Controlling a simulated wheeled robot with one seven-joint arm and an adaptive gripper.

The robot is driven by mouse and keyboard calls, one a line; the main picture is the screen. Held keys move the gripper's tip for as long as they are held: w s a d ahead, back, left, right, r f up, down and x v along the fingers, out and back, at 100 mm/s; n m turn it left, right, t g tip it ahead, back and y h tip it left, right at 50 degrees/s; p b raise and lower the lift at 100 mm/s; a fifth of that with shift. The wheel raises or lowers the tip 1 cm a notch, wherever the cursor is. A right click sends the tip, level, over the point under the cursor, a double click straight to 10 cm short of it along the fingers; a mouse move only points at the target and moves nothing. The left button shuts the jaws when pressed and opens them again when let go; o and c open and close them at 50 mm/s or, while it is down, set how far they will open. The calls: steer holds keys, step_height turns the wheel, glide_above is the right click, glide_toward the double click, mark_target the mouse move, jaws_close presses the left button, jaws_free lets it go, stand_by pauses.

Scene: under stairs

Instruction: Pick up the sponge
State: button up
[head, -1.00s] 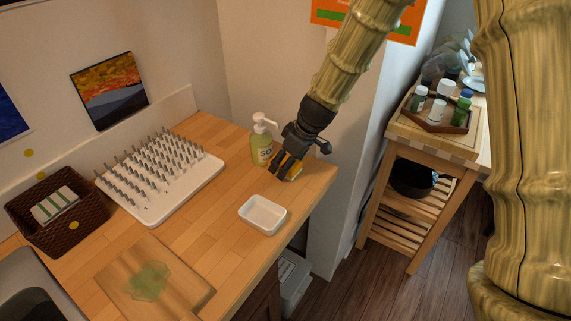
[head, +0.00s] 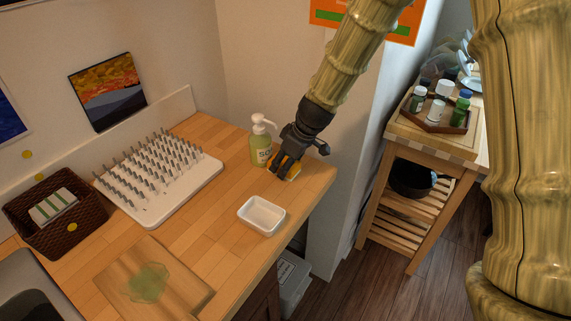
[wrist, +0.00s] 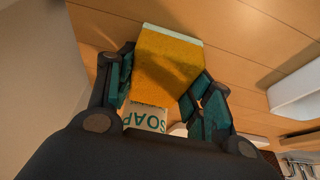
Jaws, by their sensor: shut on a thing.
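The sponge (wrist: 168,62) is a yellow block with a pale layer along one edge. In the wrist view it sits between the two fingers of my gripper (wrist: 160,95), which is shut on it. In the head view my gripper (head: 281,168) points down at the back right of the wooden counter. Only a small yellow part of the sponge (head: 294,172) shows there, partly hidden by the fingers. It is at or very near the counter top; I cannot tell whether it touches.
A green soap bottle (head: 260,148) stands close to the left of my gripper. A white dish (head: 261,217) lies in front, near the counter's right edge. A spiked drying rack (head: 160,180), a brown basket (head: 58,232) and a stained cutting board (head: 185,282) are further left.

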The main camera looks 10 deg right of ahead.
step_height(320, 180, up, 7)
steer(key=shift+s+f+b, duration=0.1)
steer(key=shift+f+b, duration=0.05)
steer(key=shift+b, duration=0.7)
steer(key=s+a+b, duration=0.2)
steer(key=s+b, duration=0.1)
steer(key=s, duration=1.6)
steer(key=shift+s+b, duration=0.3)
